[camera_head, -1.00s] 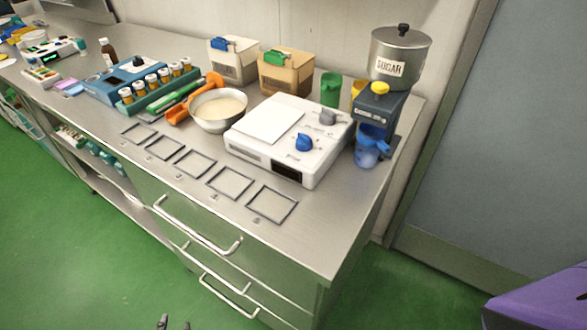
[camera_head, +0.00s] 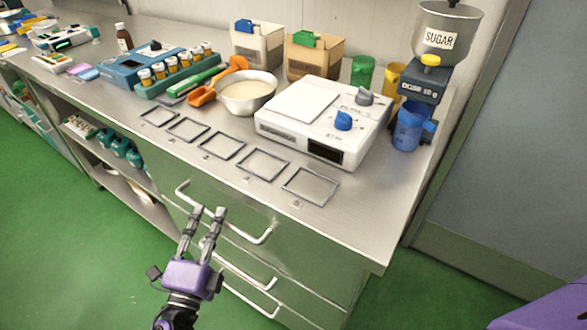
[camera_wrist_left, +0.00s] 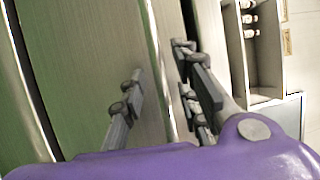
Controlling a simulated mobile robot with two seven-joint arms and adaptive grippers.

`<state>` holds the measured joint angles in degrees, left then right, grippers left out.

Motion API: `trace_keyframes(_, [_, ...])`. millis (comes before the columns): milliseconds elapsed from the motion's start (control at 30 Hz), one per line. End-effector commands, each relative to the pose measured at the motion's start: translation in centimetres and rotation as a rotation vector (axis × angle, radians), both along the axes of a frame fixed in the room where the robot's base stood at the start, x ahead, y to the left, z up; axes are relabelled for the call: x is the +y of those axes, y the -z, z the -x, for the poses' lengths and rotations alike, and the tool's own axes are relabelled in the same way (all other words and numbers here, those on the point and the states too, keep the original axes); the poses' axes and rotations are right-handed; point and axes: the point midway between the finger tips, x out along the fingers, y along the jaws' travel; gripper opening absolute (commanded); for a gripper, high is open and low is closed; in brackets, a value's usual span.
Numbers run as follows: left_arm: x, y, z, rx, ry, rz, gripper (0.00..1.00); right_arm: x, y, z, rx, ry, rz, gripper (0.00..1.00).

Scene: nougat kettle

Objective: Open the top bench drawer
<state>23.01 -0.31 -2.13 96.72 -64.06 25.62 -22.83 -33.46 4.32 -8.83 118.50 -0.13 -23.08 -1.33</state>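The top bench drawer (camera_head: 290,232) is a green-grey front under the steel bench top and looks shut. Its silver bar handle (camera_head: 243,236) runs along the front, with its middle part hidden behind my left gripper. My left gripper (camera_head: 207,212) has its two fingers apart and its tips at the handle in the picture; I cannot tell whether they touch it. In the left wrist view, the gripper (camera_wrist_left: 160,88) has its fingers spread on either side of a thin bright upright strip, with nothing clearly clasped. My right gripper is not in view.
Lower drawer handles (camera_head: 245,268) sit below the top one. An open shelf with teal bottles (camera_head: 120,147) is at left. On the bench top are square frames (camera_head: 310,185), a white scale (camera_head: 318,120), a bowl (camera_head: 246,92) and a sugar dispenser (camera_head: 440,40). Green floor is clear in front.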

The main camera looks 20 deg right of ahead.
Motion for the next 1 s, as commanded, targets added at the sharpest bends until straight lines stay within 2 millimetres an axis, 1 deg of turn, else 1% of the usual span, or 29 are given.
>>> trace_keyframes(33, [-0.34, -0.18, -0.57, -0.001, 0.000, 0.001, 0.29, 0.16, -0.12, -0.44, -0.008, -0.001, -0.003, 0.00])
trace_keyframes(167, [-0.77, -0.27, -1.31, 0.001, -0.001, 0.001, 0.29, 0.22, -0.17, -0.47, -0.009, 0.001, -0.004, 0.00])
trace_keyframes(433, [-0.88, -0.27, -1.48, 0.002, -0.002, 0.001, 0.29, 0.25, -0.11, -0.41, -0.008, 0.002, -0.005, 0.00])
trace_keyframes(467, [-0.87, -0.26, -1.47, 0.002, -0.002, 0.001, 0.28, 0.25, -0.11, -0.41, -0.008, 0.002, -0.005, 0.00])
trace_keyframes(600, [-0.87, -0.26, -1.46, 0.002, -0.001, 0.000, 0.10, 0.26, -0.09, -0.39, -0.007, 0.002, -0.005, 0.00])
trace_keyframes(667, [-0.86, -0.26, -1.46, 0.002, -0.002, 0.001, 0.02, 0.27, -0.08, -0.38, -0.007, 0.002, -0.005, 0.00])
trace_keyframes(700, [-0.86, -0.26, -1.46, 0.002, -0.001, 0.001, 0.00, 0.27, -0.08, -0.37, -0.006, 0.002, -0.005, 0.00])
trace_keyframes(1000, [-0.85, -0.24, -1.44, 0.003, -0.001, 0.002, 0.00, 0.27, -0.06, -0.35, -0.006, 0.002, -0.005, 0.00])
